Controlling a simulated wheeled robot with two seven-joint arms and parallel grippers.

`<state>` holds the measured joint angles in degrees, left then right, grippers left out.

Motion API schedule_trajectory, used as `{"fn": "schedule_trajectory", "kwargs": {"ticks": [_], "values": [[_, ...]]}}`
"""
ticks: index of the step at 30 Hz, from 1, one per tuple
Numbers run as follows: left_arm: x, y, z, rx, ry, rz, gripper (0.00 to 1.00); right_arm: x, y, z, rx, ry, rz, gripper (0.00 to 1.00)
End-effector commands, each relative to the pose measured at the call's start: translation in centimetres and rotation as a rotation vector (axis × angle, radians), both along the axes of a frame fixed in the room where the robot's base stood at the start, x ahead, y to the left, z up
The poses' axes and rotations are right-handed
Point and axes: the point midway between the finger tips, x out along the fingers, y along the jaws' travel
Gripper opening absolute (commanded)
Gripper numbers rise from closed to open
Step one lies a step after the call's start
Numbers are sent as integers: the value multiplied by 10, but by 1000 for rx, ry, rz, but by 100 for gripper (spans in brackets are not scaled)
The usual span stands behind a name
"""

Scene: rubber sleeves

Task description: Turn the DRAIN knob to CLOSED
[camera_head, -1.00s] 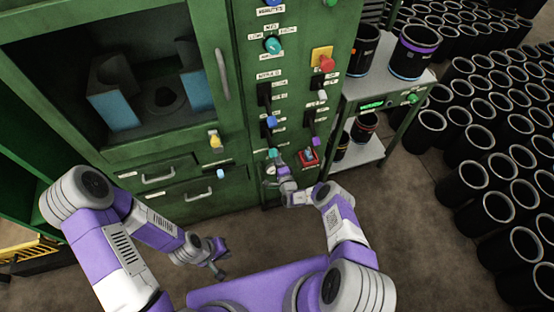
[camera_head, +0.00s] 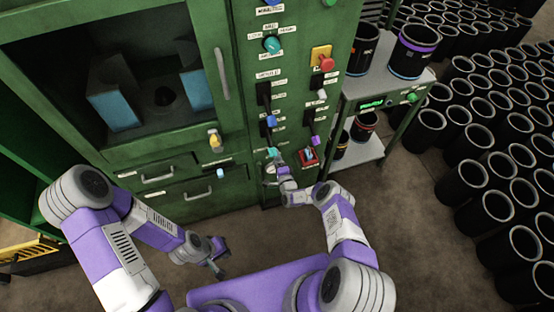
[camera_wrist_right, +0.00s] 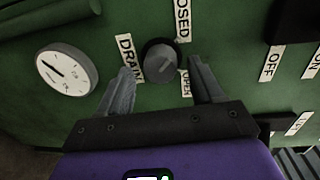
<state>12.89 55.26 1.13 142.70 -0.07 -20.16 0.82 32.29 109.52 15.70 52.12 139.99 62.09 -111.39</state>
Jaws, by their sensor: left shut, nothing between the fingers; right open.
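The DRAIN knob (camera_wrist_right: 162,62) is a dark round knob with a grey raised grip on the green panel in the right wrist view. A DRAIN label is on its left, a CLOSED label (camera_wrist_right: 182,18) above it and an OPEN label (camera_wrist_right: 186,84) at its lower right. My right gripper (camera_wrist_right: 160,70) is open, with one finger on each side of the knob; I cannot tell whether they touch it. In the head view my right gripper (camera_head: 278,162) is low at the panel and the knob cannot be made out. My left gripper (camera_head: 219,270) is shut and empty, low and away from the panel.
A white dial gauge (camera_wrist_right: 67,70) sits left of the knob. An OFF label (camera_wrist_right: 271,64) is to the right. A shelf (camera_head: 372,150) with black sleeves stands right of the green cabinet.

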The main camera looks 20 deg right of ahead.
Motion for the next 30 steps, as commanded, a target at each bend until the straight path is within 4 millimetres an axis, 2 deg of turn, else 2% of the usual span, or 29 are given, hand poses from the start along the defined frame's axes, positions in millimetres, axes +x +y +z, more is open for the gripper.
{"fn": "schedule_trajectory", "kwargs": {"ticks": [9,15,30], "values": [[0,0,27,0,0,0,0,-48,-3,6,2,5,-2,66],[0,0,33,0,0,0,0,-70,-3,7,-1,3,-1,66],[0,0,33,0,0,0,0,-74,-3,6,-1,1,-1,66]]}}
